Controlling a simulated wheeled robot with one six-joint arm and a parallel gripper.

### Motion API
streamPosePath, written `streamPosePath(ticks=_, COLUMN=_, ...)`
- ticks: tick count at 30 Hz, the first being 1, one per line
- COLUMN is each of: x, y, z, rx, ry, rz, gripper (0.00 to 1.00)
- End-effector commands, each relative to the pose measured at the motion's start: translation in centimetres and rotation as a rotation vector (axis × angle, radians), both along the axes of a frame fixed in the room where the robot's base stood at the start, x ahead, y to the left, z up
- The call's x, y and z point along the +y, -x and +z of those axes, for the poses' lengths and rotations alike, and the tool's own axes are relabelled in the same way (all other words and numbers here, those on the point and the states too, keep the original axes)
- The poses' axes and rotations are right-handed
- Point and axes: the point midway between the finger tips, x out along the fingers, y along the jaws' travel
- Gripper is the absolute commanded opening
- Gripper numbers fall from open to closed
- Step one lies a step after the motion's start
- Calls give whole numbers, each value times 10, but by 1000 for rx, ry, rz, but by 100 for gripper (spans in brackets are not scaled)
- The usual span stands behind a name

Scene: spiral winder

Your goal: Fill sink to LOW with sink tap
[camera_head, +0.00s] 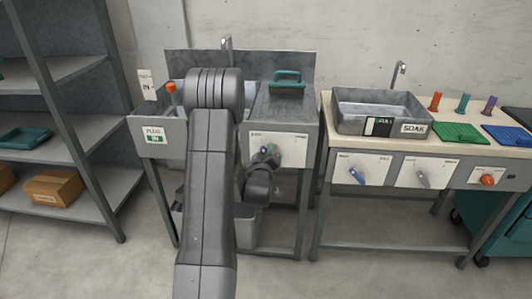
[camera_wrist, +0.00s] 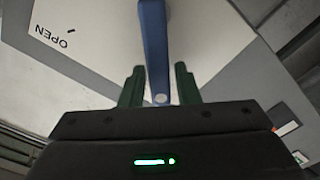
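The sink (camera_head: 146,116) on the left bench is mostly hidden by my arm, so its water cannot be seen. Its sink tap (camera_head: 227,42) rises behind my arm. A white label panel (camera_head: 294,150) is on the bench front, beside my gripper (camera_head: 268,155). In the wrist view, a blue lever (camera_wrist: 155,45) runs between the two dark green fingers of my gripper (camera_wrist: 159,85). A small gap shows beside the lever, so the fingers look open around it. The word OPEN is on the panel (camera_wrist: 85,50) to the left.
An orange-topped plug handle (camera_head: 171,90) stands at the sink's left, above a PLUG label (camera_head: 154,135). A teal handle (camera_head: 287,76) sits on the bench's right part. Another bench holds a SOAK basin (camera_head: 350,122) and a blue lever (camera_head: 356,176). Shelves (camera_head: 60,145) stand left.

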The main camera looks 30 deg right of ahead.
Motion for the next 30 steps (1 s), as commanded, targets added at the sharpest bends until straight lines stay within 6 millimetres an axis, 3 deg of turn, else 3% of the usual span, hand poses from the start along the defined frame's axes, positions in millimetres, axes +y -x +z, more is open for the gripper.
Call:
streamPosePath(ticks=1, x=0, y=0, z=0, rx=0, ry=0, rz=0, gripper=18)
streamPosePath(ticks=4, x=0, y=0, z=0, rx=0, ry=0, rz=0, gripper=0)
streamPosePath(ticks=17, x=-2, y=1, z=0, rx=-23, ry=-35, rz=0, gripper=0)
streamPosePath(ticks=30, x=-16, y=10, z=6, rx=-196, ry=-307, rz=0, gripper=0)
